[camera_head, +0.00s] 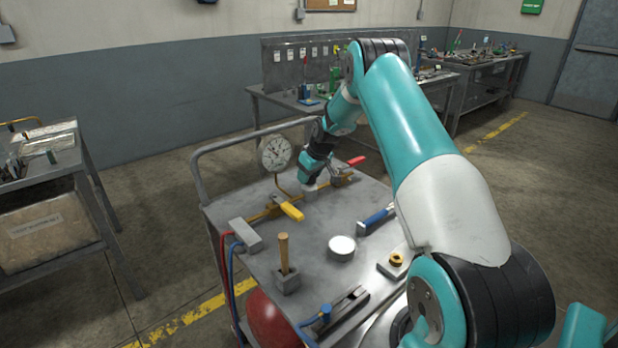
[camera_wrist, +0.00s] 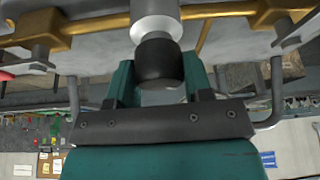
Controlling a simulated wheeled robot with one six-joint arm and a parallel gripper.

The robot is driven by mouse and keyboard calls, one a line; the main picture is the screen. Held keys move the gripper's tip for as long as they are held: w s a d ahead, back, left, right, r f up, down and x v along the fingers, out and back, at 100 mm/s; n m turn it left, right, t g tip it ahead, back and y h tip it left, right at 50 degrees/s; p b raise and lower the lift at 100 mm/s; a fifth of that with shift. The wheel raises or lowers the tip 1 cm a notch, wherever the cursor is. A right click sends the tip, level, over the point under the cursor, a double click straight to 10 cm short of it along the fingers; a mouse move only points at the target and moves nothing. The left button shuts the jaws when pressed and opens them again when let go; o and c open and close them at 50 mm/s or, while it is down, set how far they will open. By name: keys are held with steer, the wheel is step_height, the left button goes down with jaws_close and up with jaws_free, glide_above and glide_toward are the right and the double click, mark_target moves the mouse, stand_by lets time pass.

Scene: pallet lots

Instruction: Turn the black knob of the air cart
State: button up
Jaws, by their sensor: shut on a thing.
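The black knob (camera_wrist: 158,62) shows in the wrist view on a silver round body (camera_wrist: 155,20) fixed to a brass pipe (camera_wrist: 95,25). My gripper (camera_wrist: 160,75) has a teal finger on each side of the knob and is shut on it. In the head view my gripper (camera_head: 308,176) points down at the back of the air cart (camera_head: 235,212), over the brass pipe (camera_head: 325,186). The knob itself is hidden there by my gripper. How far the knob is turned cannot be told.
A dial gauge (camera_head: 275,152) stands just left of my gripper, and a red-handled valve (camera_head: 356,161) is close on the right. A yellow handle (camera_head: 291,211), wooden-handled tool (camera_head: 284,250), white round piece (camera_head: 342,245) and blue-handled tool (camera_head: 377,218) are on the cart. Workbenches stand behind.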

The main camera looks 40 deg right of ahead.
steer(key=o, duration=0.9)
